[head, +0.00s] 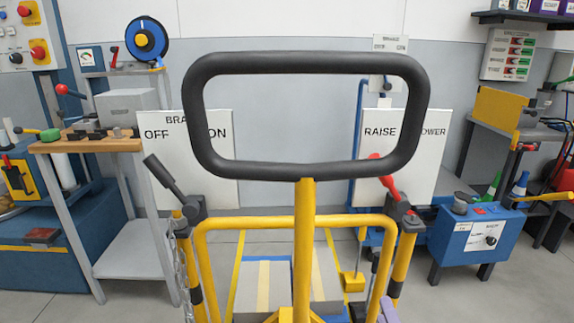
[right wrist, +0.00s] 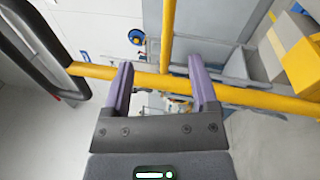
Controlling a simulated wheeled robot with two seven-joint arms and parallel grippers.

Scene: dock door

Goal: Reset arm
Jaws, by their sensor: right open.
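My right gripper (right wrist: 163,85) has two purple fingers spread apart with nothing held between them. In the right wrist view a yellow rail (right wrist: 160,80) crosses at the fingertips; I cannot tell if they touch it. In the head view only a bit of my right gripper (head: 386,312) shows at the bottom edge, right of the yellow post (head: 304,240). It is below the red lever (head: 389,184), which stands tilted beside the RAISE/LOWER sign (head: 382,133). My left gripper is in neither view.
A black loop handle (head: 306,62) tops the yellow post close in front. A black lever (head: 165,176) stands left by the BRAKE sign (head: 210,165). A wooden-topped bench (head: 90,146) is left and a blue box (head: 476,240) right. Grey boxes (head: 263,288) lie low behind the frame.

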